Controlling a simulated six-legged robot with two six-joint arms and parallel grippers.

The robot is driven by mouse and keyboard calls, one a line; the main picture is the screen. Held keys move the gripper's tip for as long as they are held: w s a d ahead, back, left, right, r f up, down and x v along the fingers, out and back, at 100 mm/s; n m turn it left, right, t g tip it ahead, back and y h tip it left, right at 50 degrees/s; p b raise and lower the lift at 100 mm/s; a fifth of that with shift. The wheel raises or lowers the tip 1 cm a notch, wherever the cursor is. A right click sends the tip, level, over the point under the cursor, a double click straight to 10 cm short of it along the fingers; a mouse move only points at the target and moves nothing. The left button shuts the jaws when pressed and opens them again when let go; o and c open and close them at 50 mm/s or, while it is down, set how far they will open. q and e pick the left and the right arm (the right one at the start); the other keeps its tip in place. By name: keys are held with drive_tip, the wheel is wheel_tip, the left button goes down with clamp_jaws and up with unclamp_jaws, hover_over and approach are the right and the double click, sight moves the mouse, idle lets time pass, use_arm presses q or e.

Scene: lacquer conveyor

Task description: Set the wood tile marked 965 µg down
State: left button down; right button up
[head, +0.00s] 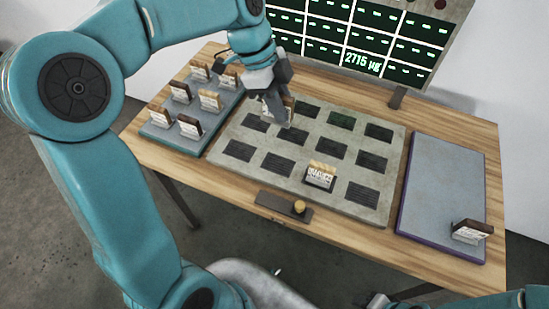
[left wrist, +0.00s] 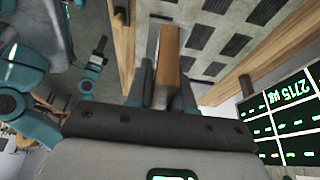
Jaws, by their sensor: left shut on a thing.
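My left gripper (head: 282,112) is shut on a wood tile (head: 289,103), above the back left part of the grey board (head: 227,136) with dark slotted pads. The left wrist view shows the tile (left wrist: 166,68) edge-on between the two fingers (left wrist: 162,85). Its marking cannot be read in either view, and the fingers hide part of it. I cannot tell whether its lower edge touches the board. What looks like my right gripper (head: 376,301) is cut off at the bottom edge of the head view, and its jaws are unclear.
A tile with a white label (head: 320,178) stands on the board's front pads. A grey tray (head: 163,137) at left holds several tiles. A purple-edged tray (head: 442,170) at right holds one dark tile (head: 470,232). A screen (head: 363,62) behind reads 2715 µg. Several pads are bare.

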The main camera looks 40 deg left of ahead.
use_arm(q)
wheel_tip(320, 180, down, 13)
drive_tip(key=shift+d+f, duration=0.15)
drive_tip(key=shift+f, duration=0.05)
wheel_tip(320, 180, down, 5)
drive_tip(key=shift+w+f, duration=0.1)
drive_tip(key=shift+f+b, duration=0.15)
drive_tip(key=shift+b, duration=0.3)
drive_tip(key=c, duration=1)
unclamp_jaws()
